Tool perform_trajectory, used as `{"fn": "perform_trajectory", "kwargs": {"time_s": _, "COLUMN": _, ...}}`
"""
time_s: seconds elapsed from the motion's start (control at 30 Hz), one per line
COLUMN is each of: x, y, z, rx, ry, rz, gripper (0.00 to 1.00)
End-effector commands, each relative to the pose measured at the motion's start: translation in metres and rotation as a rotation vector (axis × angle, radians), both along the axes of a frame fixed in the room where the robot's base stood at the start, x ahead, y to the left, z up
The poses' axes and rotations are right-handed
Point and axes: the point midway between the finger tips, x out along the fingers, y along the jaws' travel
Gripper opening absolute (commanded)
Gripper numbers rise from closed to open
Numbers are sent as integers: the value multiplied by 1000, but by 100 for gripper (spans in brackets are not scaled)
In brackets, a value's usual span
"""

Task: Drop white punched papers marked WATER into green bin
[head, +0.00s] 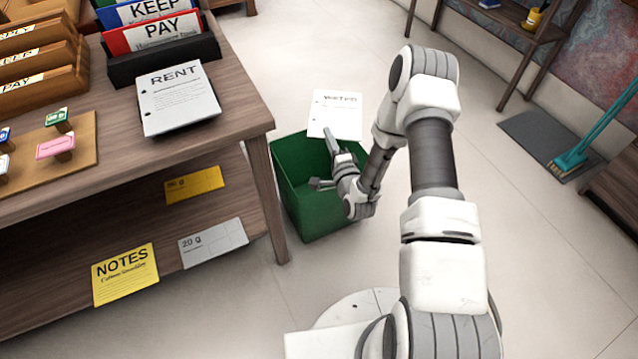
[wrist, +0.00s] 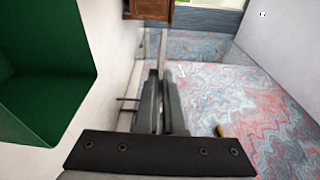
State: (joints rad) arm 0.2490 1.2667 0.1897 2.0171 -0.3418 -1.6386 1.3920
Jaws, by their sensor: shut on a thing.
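The white punched paper marked WATER (head: 338,116) shows in the head view, with holes along its left side. My gripper (head: 331,138) is shut on its near edge. The sheet is held at the far side of the green bin (head: 312,210), and in the picture it overlaps the bin's back rim. Its exact height above the floor is hard to tell. In the wrist view, the fingers (wrist: 160,78) are close together, and the paper cannot be made out clearly. The bin (wrist: 45,70) fills the left side there. The bin's inside is partly hidden by my gripper.
A wooden desk (head: 225,95) stands left of the bin, with a white RENT stack (head: 178,98) near its edge. Its lower shelf holds a yellow NOTES paper (head: 125,273) and other sheets. A broom (head: 572,160) is at the far right. The floor behind the bin is clear.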

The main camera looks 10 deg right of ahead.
Motion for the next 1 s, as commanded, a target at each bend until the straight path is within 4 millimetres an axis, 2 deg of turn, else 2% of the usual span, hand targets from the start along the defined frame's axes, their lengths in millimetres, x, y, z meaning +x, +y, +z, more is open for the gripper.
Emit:
{"fn": "perform_trajectory", "kwargs": {"time_s": 0.2, "x": 20, "y": 4, "z": -57, "rx": -9, "ry": -4, "rz": 91, "gripper": 0}}
{"fn": "perform_trajectory", "kwargs": {"time_s": 0.33, "x": 24, "y": 6, "z": -81, "rx": -22, "ry": -6, "rz": 129, "gripper": 0}}
{"fn": "perform_trajectory", "kwargs": {"time_s": 0.77, "x": 26, "y": 7, "z": -114, "rx": -37, "ry": -10, "rz": 160, "gripper": 0}}
{"fn": "perform_trajectory", "kwargs": {"time_s": 1.0, "x": 25, "y": 8, "z": -143, "rx": -36, "ry": -10, "rz": 160, "gripper": 0}}
